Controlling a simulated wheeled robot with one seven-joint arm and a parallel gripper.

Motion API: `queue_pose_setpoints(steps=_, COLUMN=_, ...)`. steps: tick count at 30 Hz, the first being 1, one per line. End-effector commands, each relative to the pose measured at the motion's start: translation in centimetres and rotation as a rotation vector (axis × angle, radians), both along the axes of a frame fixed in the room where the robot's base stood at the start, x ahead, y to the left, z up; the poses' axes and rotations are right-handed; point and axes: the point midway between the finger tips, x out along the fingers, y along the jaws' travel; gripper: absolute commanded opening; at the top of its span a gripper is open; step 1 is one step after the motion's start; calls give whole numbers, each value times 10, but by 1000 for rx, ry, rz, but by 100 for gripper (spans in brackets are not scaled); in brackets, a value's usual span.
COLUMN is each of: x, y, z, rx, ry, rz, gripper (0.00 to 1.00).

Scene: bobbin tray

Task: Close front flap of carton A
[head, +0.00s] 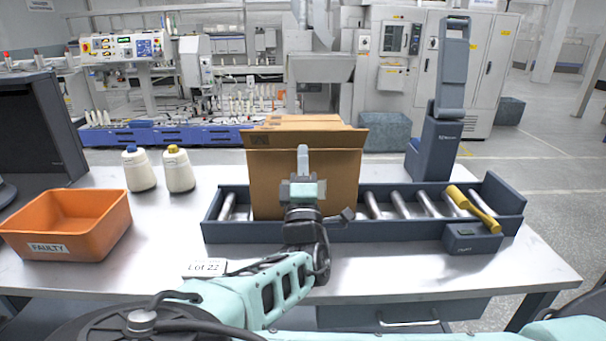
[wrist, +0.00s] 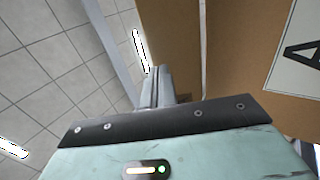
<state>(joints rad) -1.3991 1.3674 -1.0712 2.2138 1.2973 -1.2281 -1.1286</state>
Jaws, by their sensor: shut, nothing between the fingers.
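Carton A (head: 268,185) is a brown cardboard box standing on the roller conveyor, in the middle of the head view. A wide cardboard flap (head: 335,139) stands up along its near top edge, and more cardboard shows behind it. My gripper (head: 303,150) is upright in front of the carton's near face, its fingers shut and empty. In the wrist view the shut fingertips (wrist: 155,72) are beside brown cardboard (wrist: 175,35). A white label with a black A (wrist: 298,55) shows on the panel to the right. I cannot tell whether the fingers touch the cardboard.
The conveyor (head: 225,230) has low dark walls and bare rollers right of the carton. Two thread cones (head: 139,172) and an orange FAULTY bin (head: 70,225) stand to the left.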

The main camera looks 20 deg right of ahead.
Motion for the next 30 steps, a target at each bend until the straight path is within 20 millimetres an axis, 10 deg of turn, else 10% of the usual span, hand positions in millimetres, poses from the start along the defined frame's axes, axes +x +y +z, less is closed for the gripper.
queue_pose_setpoints(steps=30, x=29, y=-8, z=28, rx=31, ry=86, rz=0, gripper=0)
